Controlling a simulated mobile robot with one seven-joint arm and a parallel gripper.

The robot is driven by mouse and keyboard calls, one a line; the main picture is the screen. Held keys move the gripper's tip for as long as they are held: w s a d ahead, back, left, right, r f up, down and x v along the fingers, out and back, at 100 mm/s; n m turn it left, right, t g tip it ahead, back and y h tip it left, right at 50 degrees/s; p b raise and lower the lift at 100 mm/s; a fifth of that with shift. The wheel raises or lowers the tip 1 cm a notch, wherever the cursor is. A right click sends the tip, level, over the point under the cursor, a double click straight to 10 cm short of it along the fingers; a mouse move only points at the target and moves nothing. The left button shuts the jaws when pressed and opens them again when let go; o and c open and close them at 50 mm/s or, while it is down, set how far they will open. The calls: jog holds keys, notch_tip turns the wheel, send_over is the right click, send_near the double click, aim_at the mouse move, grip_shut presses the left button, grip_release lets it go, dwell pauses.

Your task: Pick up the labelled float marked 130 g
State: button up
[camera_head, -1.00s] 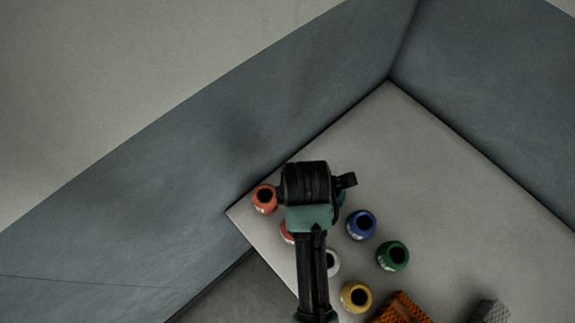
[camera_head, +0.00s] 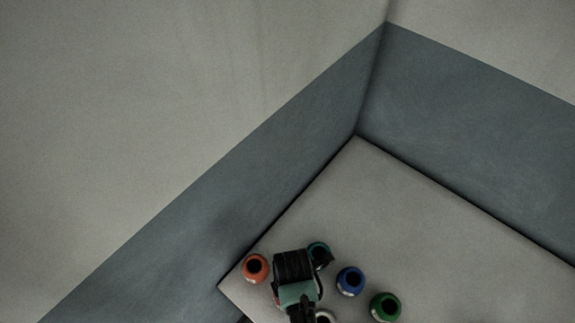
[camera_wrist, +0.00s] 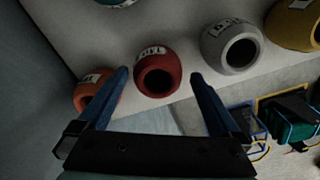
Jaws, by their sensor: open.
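Several round floats with dark holes and white labels stand on a pale table. In the wrist view my gripper (camera_wrist: 160,74) is open, its two blue fingers on either side of a red float (camera_wrist: 157,62). The red float's label is too small to read surely. An orange float (camera_wrist: 88,100) is partly behind the left finger; a white float (camera_wrist: 217,50) and a yellow float (camera_wrist: 288,20) lie to the right. In the head view my arm hides most of the red float; the orange (camera_head: 248,277), teal (camera_head: 320,246), blue (camera_head: 341,289) and green (camera_head: 377,313) floats show around it.
The table (camera_head: 400,220) is clear behind the floats and meets blue-grey walls (camera_head: 460,120) at its back and left. In the wrist view, dark and green gear with blue and yellow edging (camera_wrist: 285,118) lies beyond the table edge at right.

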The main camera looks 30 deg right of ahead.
jog(key=shift+w+a+f, duration=0.15)
jog(key=shift+f, duration=2.15)
jog(key=c, duration=1.1)
